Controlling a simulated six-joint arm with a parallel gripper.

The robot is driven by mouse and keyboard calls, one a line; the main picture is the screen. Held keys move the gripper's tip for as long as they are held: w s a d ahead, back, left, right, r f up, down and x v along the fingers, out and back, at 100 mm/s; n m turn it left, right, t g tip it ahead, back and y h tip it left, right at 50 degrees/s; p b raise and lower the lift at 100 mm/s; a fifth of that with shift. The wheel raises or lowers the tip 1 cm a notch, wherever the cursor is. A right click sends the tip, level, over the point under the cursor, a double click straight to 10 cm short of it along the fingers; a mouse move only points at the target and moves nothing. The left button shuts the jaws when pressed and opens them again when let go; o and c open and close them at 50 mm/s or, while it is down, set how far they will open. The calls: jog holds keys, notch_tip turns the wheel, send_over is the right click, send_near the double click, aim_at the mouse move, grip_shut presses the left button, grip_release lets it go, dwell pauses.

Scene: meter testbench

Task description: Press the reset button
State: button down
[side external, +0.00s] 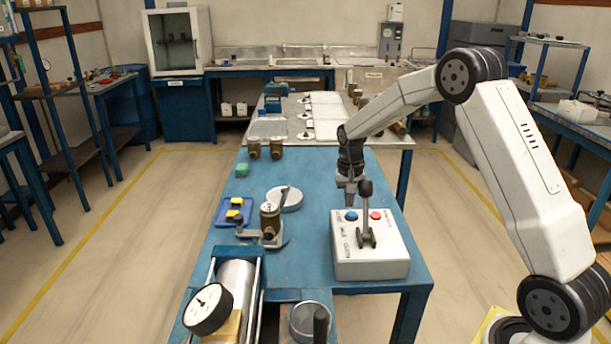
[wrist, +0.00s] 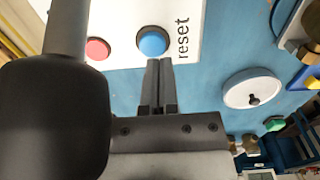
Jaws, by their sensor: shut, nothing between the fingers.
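The white control box (side external: 370,262) stands on the blue bench. Its top carries a blue button (side external: 351,215), a red button (side external: 376,215) and a black-knobbed lever (side external: 366,215). In the wrist view the blue button (wrist: 153,41) lies beside the printed word "reset", and the red button (wrist: 97,48) is to its left. My gripper (wrist: 159,62) is shut and empty, with its fingertips just below the blue button in that picture. In the side view my gripper (side external: 349,200) is over the box's back edge; whether it touches anything cannot be told. The lever's dark knob (wrist: 55,120) fills the wrist view's left.
The lever stands upright close to my gripper. A round white-rimmed dish (side external: 285,199), a brass fitting (side external: 270,220) and a blue tray (side external: 233,215) with yellow pieces sit left of the box. A gauge (side external: 208,309) is in front. Bare bench lies behind the box.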

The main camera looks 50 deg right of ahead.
aim_at(349, 213)
jog(key=shift+f, duration=0.85)
jog(key=shift+f, duration=0.15)
jog(key=shift+f, duration=0.4)
jog(key=shift+s+f, duration=0.2)
jog(key=shift+f, duration=0.35)
notch_tip(349, 213, up, 15)
jog(key=shift+w+r, duration=0.15)
jog(key=shift+w, duration=0.2)
jog(key=shift+a, duration=0.1)
